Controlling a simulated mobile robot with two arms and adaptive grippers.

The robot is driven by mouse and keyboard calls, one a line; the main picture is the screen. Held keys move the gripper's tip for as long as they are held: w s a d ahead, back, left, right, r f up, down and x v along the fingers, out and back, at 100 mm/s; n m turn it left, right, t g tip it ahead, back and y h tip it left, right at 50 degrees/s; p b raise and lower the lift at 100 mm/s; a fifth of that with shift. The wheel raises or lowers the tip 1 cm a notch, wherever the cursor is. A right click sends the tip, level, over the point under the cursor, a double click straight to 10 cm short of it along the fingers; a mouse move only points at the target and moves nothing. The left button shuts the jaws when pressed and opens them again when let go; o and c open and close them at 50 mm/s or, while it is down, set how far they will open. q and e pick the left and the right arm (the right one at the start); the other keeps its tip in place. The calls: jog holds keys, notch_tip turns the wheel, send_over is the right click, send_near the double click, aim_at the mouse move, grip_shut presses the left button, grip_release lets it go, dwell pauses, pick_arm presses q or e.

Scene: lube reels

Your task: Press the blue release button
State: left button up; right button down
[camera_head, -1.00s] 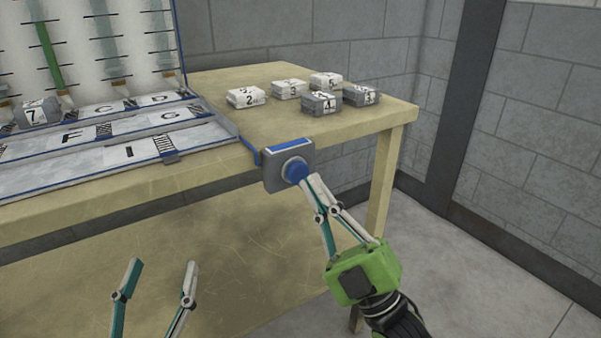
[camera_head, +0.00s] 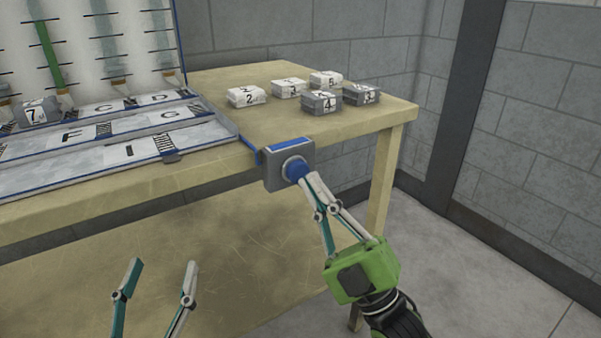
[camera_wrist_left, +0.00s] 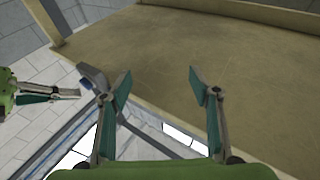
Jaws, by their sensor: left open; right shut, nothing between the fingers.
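The blue release button (camera_head: 294,170) sits on a grey box (camera_head: 274,179) fixed to the table's front edge. My right gripper (camera_head: 308,179) is shut and empty, with its fingertips at the button's lower right side. They appear to touch it, though the exact contact cannot be told. My left gripper (camera_head: 163,264) is open and empty at the lower left, in front of the table. In the left wrist view its open fingers (camera_wrist_left: 160,80) show, with the blue button (camera_wrist_left: 85,85) and the tip of my right gripper (camera_wrist_left: 76,93) to the left.
A wooden table (camera_head: 235,75) carries several numbered blocks, such as block 2 (camera_head: 246,97), at the back right. A lettered board (camera_head: 70,170) with block 7 (camera_head: 36,112) and a vertical panel (camera_head: 90,40) stand at the left. The floor at right is clear.

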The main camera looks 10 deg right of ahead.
pick_arm(q)
jog(key=shift+f, duration=0.1)
pick_arm(e)
jog(key=shift+w, duration=0.1)
dwell(0.4)
pick_arm(q)
jog(key=shift+w+f+g, duration=0.2)
jog(key=shift+f+g, duration=0.2)
jog(key=shift+f, duration=0.35)
pick_arm(e)
jog(key=shift+w+a, duration=0.15)
jog(key=shift+w, duration=0.15)
jog(key=shift+w, duration=0.25)
pick_arm(q)
jog(key=shift+f, duration=0.3)
pick_arm(e)
jog(key=shift+w+a, duration=0.15)
jog(key=shift+w, duration=0.05)
pick_arm(q)
jog(key=shift+p, duration=0.3)
pick_arm(e)
jog(key=shift+s, duration=0.1)
pick_arm(q)
jog(key=shift+w+a+f+g+y, duration=0.15)
jog(key=shift+f+g+y, duration=0.15)
jog(key=shift+f+g, duration=0.7)
pick_arm(e)
jog(key=shift+s+d, duration=0.3)
jog(key=shift+s, duration=0.45)
